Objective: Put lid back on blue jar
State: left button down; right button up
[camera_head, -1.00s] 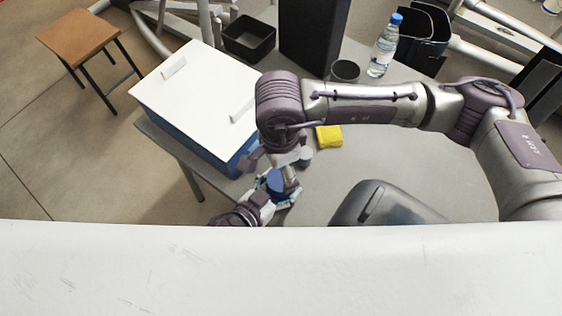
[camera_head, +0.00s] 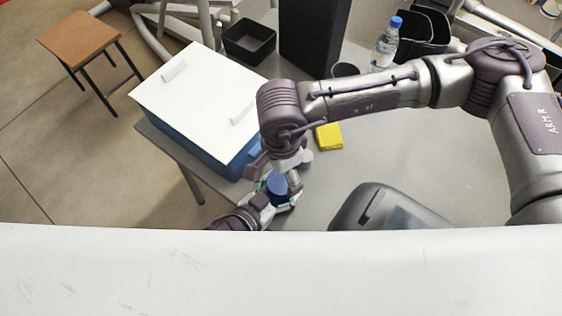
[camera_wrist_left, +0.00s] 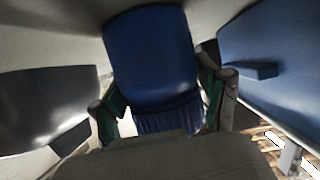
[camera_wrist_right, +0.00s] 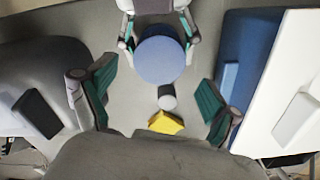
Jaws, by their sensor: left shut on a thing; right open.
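The blue jar (camera_head: 277,185) stands upright near the table's front edge in the head view. My left gripper (camera_head: 278,202) is shut around it. In the left wrist view the jar's smooth blue body (camera_wrist_left: 150,55) is between the fingers, with a ribbed blue band, apparently the lid (camera_wrist_left: 168,119), at its upper end. From above, in the right wrist view, a flat round blue top (camera_wrist_right: 160,60) covers the jar; it looks seated, though the seam is unclear. My right gripper (camera_wrist_right: 155,92) is open and empty above and beside the jar, its fingers apart from it.
A yellow sponge (camera_head: 329,136) and a small grey cylinder (camera_wrist_right: 167,97) lie close to the jar. A blue box with a white lid (camera_head: 195,90) stands left, a dark grey bin (camera_head: 385,210) right. A water bottle (camera_head: 386,45) stands farther back. Mid-right table is clear.

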aim_at(281, 181)
jog(key=shift+f, duration=2.35)
jog(key=c, duration=1.2)
jog(key=o, duration=1.4)
notch_tip(281, 181, up, 12)
jog(key=shift+r, duration=0.1)
